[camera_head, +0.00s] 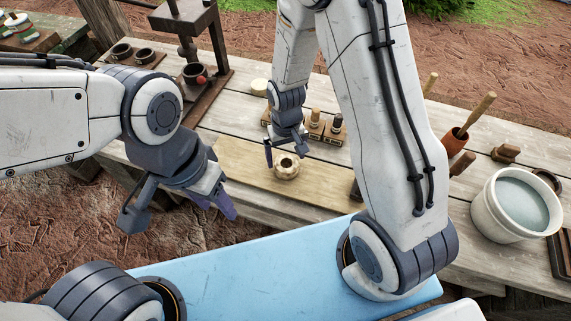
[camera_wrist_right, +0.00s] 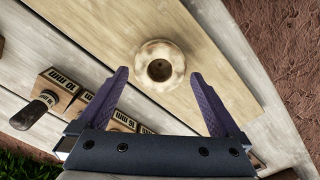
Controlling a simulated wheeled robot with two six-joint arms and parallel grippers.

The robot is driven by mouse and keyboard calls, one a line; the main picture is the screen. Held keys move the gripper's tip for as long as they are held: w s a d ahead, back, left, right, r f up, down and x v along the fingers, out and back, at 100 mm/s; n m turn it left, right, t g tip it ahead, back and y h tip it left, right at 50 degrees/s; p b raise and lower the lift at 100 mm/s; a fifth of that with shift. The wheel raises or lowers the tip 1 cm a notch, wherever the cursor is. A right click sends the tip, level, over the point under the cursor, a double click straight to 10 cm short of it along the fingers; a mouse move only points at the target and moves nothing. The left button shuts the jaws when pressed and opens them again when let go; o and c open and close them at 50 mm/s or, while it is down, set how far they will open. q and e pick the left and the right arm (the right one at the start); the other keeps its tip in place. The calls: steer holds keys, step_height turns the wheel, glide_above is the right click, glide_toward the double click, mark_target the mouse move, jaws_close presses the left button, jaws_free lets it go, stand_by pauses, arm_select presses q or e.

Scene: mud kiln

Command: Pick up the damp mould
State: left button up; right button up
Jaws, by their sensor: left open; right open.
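A small round cream-coloured piece with ribbed sides and a dark hole in its top (camera_head: 286,169) stands on a pale wooden board (camera_head: 235,162). It is the likely damp mould, though no label shows. My right gripper (camera_head: 285,149) is open just above and behind it. In the right wrist view the piece (camera_wrist_right: 160,66) shows ahead of the open fingertips, roughly centred between them, with nothing held. My left gripper (camera_head: 182,208) is open and empty, in front of the table's edge at the left, well away from the piece.
Several wooden stamp blocks with dark lettering (camera_wrist_right: 63,92) stand behind the board. A dark press (camera_head: 190,40) with small cups is at the back left. A white bucket of greyish liquid (camera_head: 515,205) and a tool pot (camera_head: 454,142) are at the right. The board's left part is clear.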

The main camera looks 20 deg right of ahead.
steer(key=shift+f, duration=1.25)
steer(key=c, duration=1.2)
steer(key=shift+c, duration=0.9)
steer(key=shift+r, duration=0.15)
